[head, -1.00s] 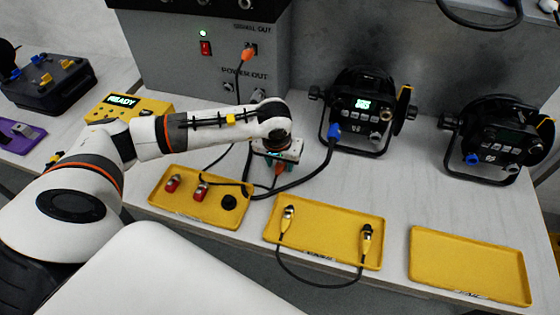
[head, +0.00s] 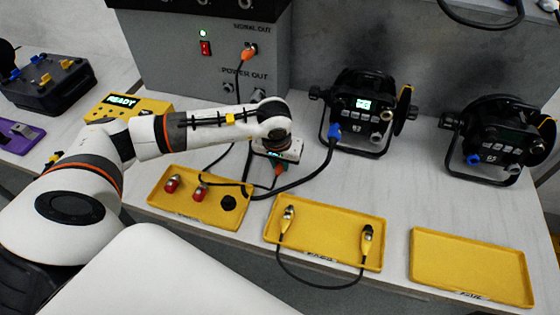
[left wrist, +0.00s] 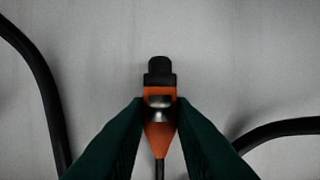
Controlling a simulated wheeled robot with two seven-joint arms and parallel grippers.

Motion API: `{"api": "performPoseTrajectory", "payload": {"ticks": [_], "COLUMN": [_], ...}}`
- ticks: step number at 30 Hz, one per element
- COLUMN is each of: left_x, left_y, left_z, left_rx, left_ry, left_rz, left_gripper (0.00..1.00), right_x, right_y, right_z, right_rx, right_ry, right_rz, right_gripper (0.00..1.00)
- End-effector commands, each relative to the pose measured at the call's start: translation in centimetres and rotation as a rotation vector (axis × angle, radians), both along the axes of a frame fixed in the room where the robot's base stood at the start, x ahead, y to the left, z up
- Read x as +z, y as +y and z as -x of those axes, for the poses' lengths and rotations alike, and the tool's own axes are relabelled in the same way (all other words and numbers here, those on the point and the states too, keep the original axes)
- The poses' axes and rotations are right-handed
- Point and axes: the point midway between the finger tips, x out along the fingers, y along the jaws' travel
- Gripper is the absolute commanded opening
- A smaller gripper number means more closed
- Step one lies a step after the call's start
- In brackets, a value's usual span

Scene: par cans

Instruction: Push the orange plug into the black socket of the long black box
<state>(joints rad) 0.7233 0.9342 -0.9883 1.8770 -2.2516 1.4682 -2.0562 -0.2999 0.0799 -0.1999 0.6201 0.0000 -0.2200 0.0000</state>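The orange plug (left wrist: 160,135) has a black tip and a metal band and hangs on a thin cable. In the left wrist view it lies between the dark green fingers of my left gripper (left wrist: 160,103), which are closed against its sides. In the head view the gripper (head: 277,164) points down near the table behind the left yellow tray, with the orange plug (head: 279,169) small at its fingertips. I cannot clearly pick out the long black box or its black socket. A black-fronted unit (head: 200,6) is cut off at the top. My right gripper is not in view.
Yellow trays (head: 325,256) line the table front; the right one (head: 470,268) is empty. Two black lamps (head: 360,115) stand behind. A grey power box (head: 165,60) with another orange plug (head: 249,54) stands at the back. Black cables loop near the gripper.

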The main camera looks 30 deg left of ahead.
Motion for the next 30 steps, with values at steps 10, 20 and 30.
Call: {"api": "performPoseTrajectory", "payload": {"ticks": [10,20,30], "left_x": [0.1,2.3,4.9], "left_y": [0.0,0.0,0.0], "left_z": [0.0,0.0,0.0], "left_rx": [0.0,0.0,0.0], "left_ry": [0.0,-0.001,-0.001], "left_rz": [0.0,-0.001,0.001], "left_gripper": [0.0,0.0,0.0], "right_x": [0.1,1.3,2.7], "right_y": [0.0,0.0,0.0], "right_z": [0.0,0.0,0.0], "right_rx": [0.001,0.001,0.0], "right_ry": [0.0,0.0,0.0], "right_rz": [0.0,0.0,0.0], "right_gripper": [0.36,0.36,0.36]}}
